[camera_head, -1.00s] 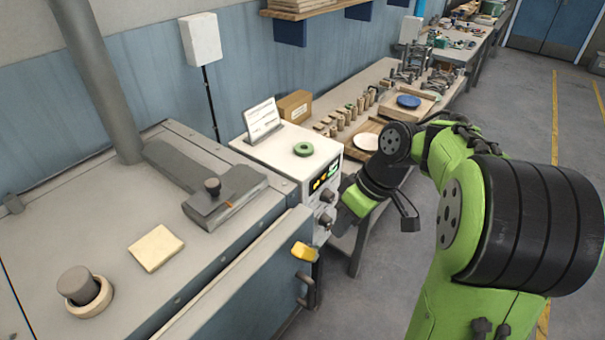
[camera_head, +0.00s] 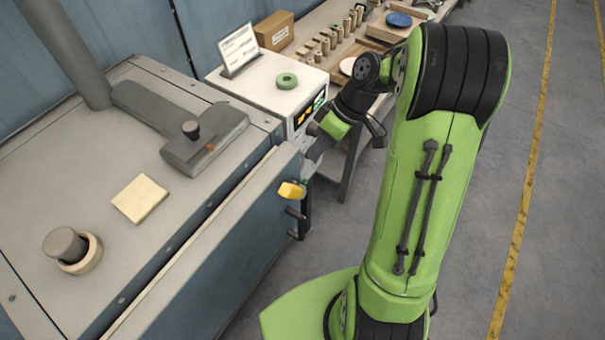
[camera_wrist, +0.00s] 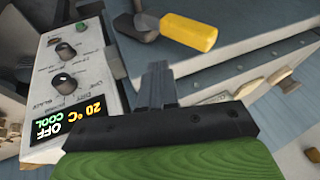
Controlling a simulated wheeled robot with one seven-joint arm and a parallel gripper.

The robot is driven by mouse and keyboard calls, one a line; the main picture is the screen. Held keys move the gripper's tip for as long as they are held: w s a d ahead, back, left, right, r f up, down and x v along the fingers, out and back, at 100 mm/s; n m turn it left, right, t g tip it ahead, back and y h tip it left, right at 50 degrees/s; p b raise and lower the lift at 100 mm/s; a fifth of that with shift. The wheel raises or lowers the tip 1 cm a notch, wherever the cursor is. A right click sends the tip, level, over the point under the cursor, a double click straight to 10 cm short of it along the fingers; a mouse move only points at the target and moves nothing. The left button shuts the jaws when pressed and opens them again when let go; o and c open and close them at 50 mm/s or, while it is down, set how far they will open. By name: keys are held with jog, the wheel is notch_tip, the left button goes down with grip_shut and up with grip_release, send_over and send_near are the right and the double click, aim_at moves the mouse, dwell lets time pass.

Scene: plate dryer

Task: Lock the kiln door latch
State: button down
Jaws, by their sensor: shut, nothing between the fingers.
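The yellow latch handle (camera_head: 291,190) sits at the right end of the blue-grey kiln door (camera_head: 215,275), near its top edge. In the wrist view the yellow handle (camera_wrist: 190,32) joins a dark metal pivot and lies just beyond my fingertips, a little to the right. My gripper (camera_head: 311,152) is between the latch and the control box, partly hidden by its own green body. In the wrist view my gripper (camera_wrist: 157,72) has its fingers together with nothing between them. I see no clear contact with the handle. A dark seam runs between door and kiln top.
The white control box (camera_head: 268,85) with a lit display (camera_wrist: 68,110) and knobs stands close left of my gripper in the wrist view. Dark door handles (camera_head: 296,213) stick out below the latch. A workbench (camera_head: 345,50) lies behind. The floor at right is clear.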

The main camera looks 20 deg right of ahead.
aim_at(291, 190)
jog(key=a+f, duration=0.2)
jog(key=s+a+f, duration=0.1)
jog(key=f, duration=0.1)
jog(key=shift+s+a+f, duration=0.15)
jog(key=shift+a+f, duration=0.15)
jog(key=shift+a, duration=0.05)
jog(key=shift+s+a+f, duration=0.15)
jog(key=shift+s+a, duration=0.15)
jog(key=shift+w, duration=0.1)
jog(key=shift+f, duration=0.1)
